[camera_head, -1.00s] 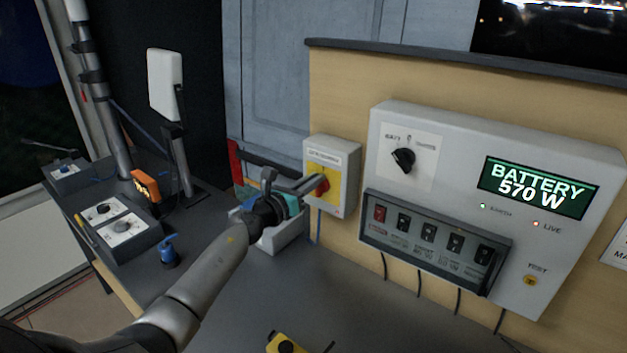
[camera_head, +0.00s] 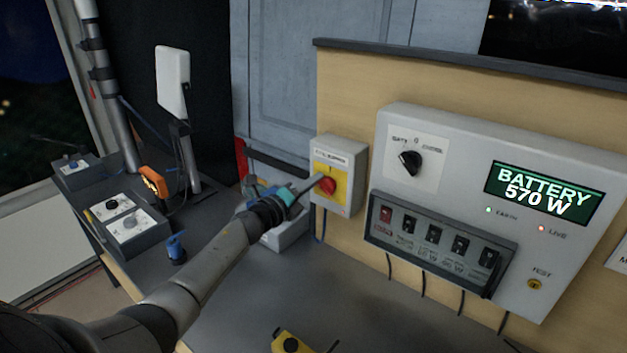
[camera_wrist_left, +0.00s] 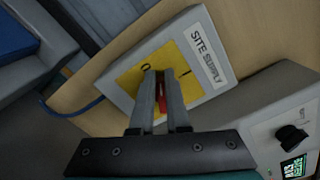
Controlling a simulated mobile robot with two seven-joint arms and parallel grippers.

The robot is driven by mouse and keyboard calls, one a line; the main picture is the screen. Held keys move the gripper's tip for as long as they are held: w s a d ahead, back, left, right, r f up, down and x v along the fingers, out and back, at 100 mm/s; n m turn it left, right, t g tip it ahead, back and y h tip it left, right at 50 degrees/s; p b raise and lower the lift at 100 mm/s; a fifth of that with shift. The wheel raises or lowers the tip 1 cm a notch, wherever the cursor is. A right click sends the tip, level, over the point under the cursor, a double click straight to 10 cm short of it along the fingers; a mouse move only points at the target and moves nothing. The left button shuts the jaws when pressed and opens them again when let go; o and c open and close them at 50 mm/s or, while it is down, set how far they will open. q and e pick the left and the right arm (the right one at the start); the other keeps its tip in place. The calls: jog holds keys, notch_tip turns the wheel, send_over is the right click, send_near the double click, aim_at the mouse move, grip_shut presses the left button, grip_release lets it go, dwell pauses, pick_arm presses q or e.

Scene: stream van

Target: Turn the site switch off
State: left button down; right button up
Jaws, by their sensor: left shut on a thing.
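The site switch is a grey box (camera_head: 349,152) with a yellow plate and a red rotary knob (camera_head: 328,186), fixed to the wooden panel. In the left wrist view the box reads "SITE SUPPLY" (camera_wrist_left: 209,55), and the yellow plate (camera_wrist_left: 187,68) carries the marks O and I. My left gripper (camera_head: 322,181) reaches the front of the box. In the left wrist view its fingers (camera_wrist_left: 161,85) are shut on the red knob (camera_wrist_left: 161,92), which shows as a narrow strip between them. The fingers hide much of the knob, so its exact setting is hard to read. My right gripper is not in view.
A large grey control panel (camera_head: 455,150) with a black selector, a row of switches and a display reading "BATTERY 570 W" is to the right. A grey holder (camera_head: 290,236) stands below the box. Small control boxes (camera_head: 130,226) sit at left. The front desk is mostly clear.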

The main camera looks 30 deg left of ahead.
pick_arm(q)
notch_tip(320, 180, down, 2)
jog(key=n, duration=0.5)
jog(key=shift+d+n+p, duration=0.1)
jog(key=shift+n+p, duration=0.2)
jog(key=shift+p, duration=0.05)
dwell(0.4)
jog(key=c, duration=0.8)
grip_release()
jog(key=shift+r, duration=0.15)
jog(key=shift+s+r, duration=0.1)
jog(key=s+a+p, duration=0.1)
jog(key=s, duration=1.4)
